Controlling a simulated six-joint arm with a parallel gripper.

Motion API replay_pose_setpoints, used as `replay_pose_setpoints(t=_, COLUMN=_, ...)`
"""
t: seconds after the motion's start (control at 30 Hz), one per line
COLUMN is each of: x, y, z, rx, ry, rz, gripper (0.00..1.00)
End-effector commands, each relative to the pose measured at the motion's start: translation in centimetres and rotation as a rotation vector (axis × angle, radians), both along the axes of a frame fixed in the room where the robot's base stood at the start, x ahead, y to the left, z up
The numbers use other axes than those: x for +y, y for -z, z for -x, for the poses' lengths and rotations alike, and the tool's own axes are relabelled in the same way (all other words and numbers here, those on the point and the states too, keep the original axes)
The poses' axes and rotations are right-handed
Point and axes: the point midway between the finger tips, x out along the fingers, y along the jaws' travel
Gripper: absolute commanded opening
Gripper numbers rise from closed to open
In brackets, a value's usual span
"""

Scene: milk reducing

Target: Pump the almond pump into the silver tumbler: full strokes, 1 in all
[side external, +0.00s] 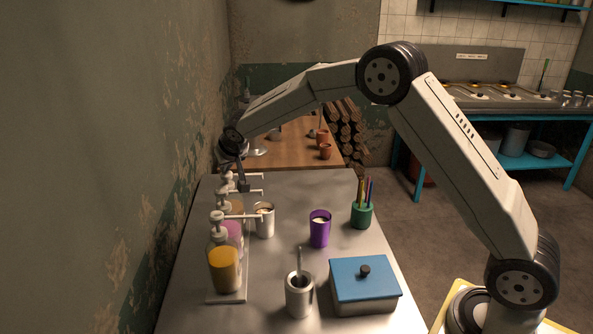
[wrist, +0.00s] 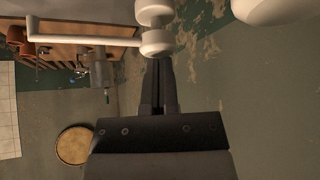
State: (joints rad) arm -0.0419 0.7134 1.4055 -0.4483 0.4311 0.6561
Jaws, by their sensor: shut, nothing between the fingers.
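Pump bottles stand in a row on a tray (side external: 229,297) at the left of the table. The nearest holds amber liquid (side external: 225,270), the one behind it pink (side external: 234,232), and a farther one orange-brown (side external: 237,207). No label can be read, so I cannot tell which is almond. The silver tumbler (side external: 264,222) stands upright to the right of the row, near the nozzle ends. My gripper (side external: 243,187) is shut and empty, pointing down among the farther pump heads. In the wrist view its fingertips (wrist: 157,62) are right at a white pump head (wrist: 157,42); contact is unclear.
A purple cup (side external: 320,229), a green pen holder (side external: 361,215), a blue-lidded box (side external: 365,285) and a metal cup with a utensil (side external: 299,296) stand on the table, right of the row. A wall (side external: 130,160) runs close along the left. The table's middle has bare room.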

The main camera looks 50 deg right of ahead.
Motion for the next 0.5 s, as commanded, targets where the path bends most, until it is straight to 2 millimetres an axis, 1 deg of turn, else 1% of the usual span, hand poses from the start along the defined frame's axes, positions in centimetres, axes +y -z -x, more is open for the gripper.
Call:
replay_pose_setpoints(t=0.07, x=0.0, y=0.0, z=0.2, rx=0.009, ry=0.0, rz=0.001, gripper=0.0)
replay_pose_setpoints(t=0.5, x=0.0, y=-2.1, z=0.1, rx=0.004, ry=0.001, rz=0.001, gripper=0.0)
